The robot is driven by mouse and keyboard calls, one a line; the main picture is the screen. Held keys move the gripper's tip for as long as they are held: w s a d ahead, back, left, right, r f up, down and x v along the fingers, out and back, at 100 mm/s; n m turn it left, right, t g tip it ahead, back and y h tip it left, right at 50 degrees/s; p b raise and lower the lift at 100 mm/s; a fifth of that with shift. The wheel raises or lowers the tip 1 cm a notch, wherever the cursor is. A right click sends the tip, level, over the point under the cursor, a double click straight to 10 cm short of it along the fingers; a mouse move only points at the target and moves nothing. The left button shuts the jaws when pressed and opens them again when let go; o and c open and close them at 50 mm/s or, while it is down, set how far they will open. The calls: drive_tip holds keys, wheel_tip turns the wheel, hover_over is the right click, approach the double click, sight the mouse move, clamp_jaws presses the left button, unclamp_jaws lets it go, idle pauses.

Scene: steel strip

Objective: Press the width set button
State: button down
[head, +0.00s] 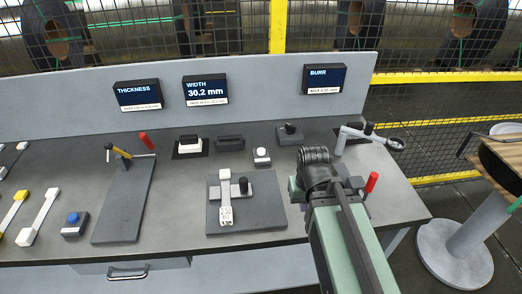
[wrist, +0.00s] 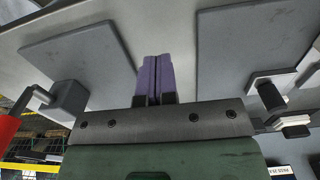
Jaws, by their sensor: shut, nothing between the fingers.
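The width display (head: 205,90) reads 30.2 mm on the back panel in the head view. Below and right of it, a small box with a white button top (head: 262,156) stands on the bench. No readable label tells which button is width set. My gripper (wrist: 157,60) shows in the wrist view with its purple fingers shut together and empty. It is over the bench, apart from both buttons as far as I can tell; in the head view my arm hides it.
A grey plate with a white gauge and black knob (head: 226,203) lies mid-bench. Left of it is a plate with a lever (head: 122,200). A clamp-like arm (head: 365,135) and red handle (head: 371,182) stand close to my arm. A mesh fence (head: 230,25) is behind.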

drive_tip(key=shift+w+a+r+p, duration=0.1)
drive_tip(key=shift+a+r+p, duration=0.2)
drive_tip(key=w+a+r+m+t+p, duration=0.1)
drive_tip(key=w+a+r+t, duration=0.15)
drive_tip(key=w, duration=0.75)
drive_tip(key=w+a+r+m+t+p, duration=0.1)
drive_tip(key=w+a+r+m+t, duration=0.2)
drive_tip(key=w, duration=0.7)
wheel_tip(320, 180, up, 2)
drive_tip(key=m+t+y, duration=0.1)
drive_tip(key=m+t, duration=0.2)
drive_tip(key=t, duration=0.1)
hover_over(263, 150)
drive_tip(key=shift+r+m, duration=0.1)
drive_tip(key=shift+m, duration=0.2)
wheel_tip(263, 150, down, 9)
drive_tip(key=b, duration=0.8)
drive_tip(key=shift+f+b, duration=0.35)
drive_tip(key=shift+b, duration=0.25)
